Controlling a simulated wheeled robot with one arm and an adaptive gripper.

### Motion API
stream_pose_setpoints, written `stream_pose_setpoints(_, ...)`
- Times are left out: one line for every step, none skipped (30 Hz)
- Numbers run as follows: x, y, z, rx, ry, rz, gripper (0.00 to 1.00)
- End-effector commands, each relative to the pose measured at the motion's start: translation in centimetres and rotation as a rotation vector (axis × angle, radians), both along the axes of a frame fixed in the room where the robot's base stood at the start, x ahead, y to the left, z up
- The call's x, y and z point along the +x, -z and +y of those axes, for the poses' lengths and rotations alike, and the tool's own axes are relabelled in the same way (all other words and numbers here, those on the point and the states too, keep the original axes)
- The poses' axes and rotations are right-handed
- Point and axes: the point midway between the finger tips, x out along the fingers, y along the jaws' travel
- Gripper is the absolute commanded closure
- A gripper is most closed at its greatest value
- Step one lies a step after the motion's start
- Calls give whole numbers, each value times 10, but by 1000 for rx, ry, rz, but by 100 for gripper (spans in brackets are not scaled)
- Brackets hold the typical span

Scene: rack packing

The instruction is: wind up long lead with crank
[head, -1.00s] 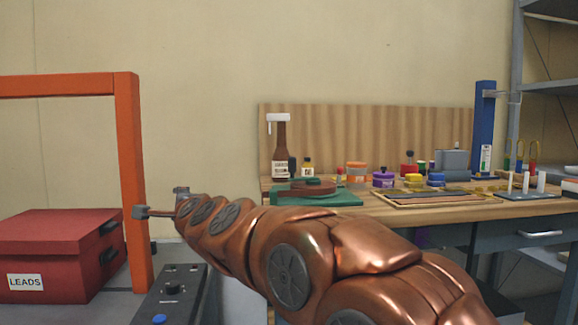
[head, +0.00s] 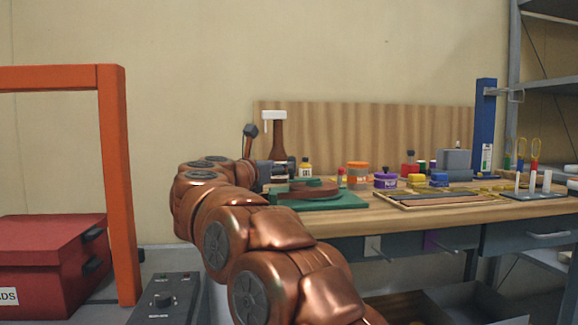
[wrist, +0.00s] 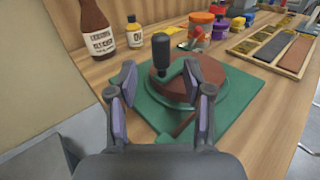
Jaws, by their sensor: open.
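A green board (wrist: 226,105) on the bench carries a round brown coil or drum (wrist: 208,84), which looks like the wound lead. A green crank arm (wrist: 176,70) lies across its top with an upright black knob (wrist: 160,50). A brown strip (wrist: 178,129) runs from it over the board towards me. In the wrist view my gripper (wrist: 159,70) is open, with the knob between and just beyond the fingertips, apart from both. In the head view my gripper (head: 272,171) is at the board's left end; the green board (head: 340,200) and brown coil (head: 318,188) show, but the knob is hard to make out.
A brown bottle (wrist: 95,30) and a small yellow-labelled bottle (wrist: 134,32) stand behind the board. Jars (head: 358,174) and a tray of strips (head: 437,200) are to its right. At left are a red box (head: 45,250) and an orange frame (head: 118,190).

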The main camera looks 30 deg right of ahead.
Motion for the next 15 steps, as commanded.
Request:
stream_pose_setpoints(2, 1, -8, 0, 5, -1, 49)
stream_pose_setpoints(3, 1, -12, 0, 6, -1, 49)
stream_pose_setpoints(5, 2, -18, -1, 8, 0, 49)
stream_pose_setpoints(8, 2, -22, 0, 7, 1, 49)
stream_pose_setpoints(10, 2, -25, -1, 6, 3, 49)
stream_pose_setpoints(13, 2, -30, -1, 4, 3, 49)
stream_pose_setpoints(15, 2, -34, -2, 4, 1, 49)
stream_pose_setpoints(17, 2, -37, -3, 3, 2, 49)
stream_pose_setpoints(19, 1, -42, -4, 3, 1, 49)
stream_pose_setpoints(21, 1, -44, -3, 2, 2, 49)
stream_pose_setpoints(22, 1, -47, -3, 2, 2, 49)
stream_pose_setpoints(24, 1, -50, -3, 2, 3, 49)
stream_pose_setpoints(25, 1, -52, -2, 2, 4, 49)
stream_pose_setpoints(26, 1, -54, -2, 1, 4, 49)
stream_pose_setpoints(27, 1, -56, -2, 1, 4, 49)
